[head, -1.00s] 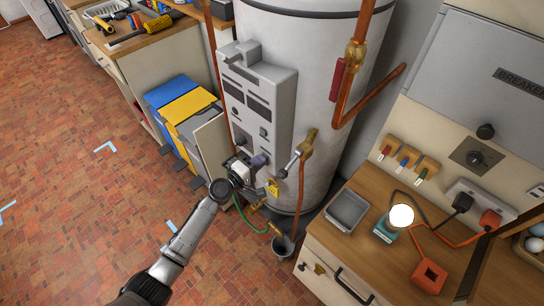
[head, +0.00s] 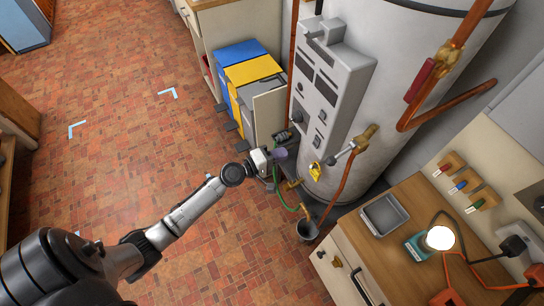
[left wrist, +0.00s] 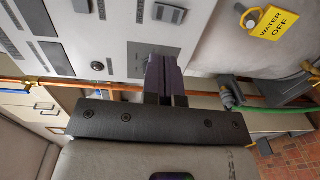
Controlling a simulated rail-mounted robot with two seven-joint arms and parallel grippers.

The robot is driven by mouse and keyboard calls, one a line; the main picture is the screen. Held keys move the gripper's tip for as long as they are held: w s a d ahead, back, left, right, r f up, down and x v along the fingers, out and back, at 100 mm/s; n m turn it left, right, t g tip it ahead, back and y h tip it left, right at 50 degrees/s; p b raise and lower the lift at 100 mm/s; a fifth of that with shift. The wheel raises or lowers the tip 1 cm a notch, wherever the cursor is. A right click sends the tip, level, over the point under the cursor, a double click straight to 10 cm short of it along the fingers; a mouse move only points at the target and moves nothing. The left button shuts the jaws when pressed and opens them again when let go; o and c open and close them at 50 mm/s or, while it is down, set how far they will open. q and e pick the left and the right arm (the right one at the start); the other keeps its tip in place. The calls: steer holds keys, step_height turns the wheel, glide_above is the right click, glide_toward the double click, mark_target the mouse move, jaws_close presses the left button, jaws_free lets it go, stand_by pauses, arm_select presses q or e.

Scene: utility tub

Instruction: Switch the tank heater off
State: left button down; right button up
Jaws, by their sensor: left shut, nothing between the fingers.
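The tank (head: 415,70) stands upper right in the head view, with a grey control box (head: 330,90) on its front. The box carries dark slots, a dark round knob (head: 303,115) and a small switch (head: 319,141) low down. My left gripper (head: 281,154) is shut and empty, lower left of the box. In the left wrist view its purple-grey fingers (left wrist: 165,75) point at the lower panel face (left wrist: 115,35). They partly hide a dark square plate (left wrist: 143,58) there; contact cannot be told. A grey protruding part (left wrist: 170,12) lies just beyond the tips. My right gripper is out of view.
A yellow WATER OFF tag (left wrist: 268,22) hangs by the valve, beside copper pipes and a green hose (head: 284,200). Blue, yellow and grey bins (head: 250,75) stand left of the tank. A wooden counter (head: 405,205) is at right. Open tiled floor (head: 130,130) lies left.

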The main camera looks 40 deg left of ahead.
arm_select(q)
steer(key=shift+v, duration=1.45)
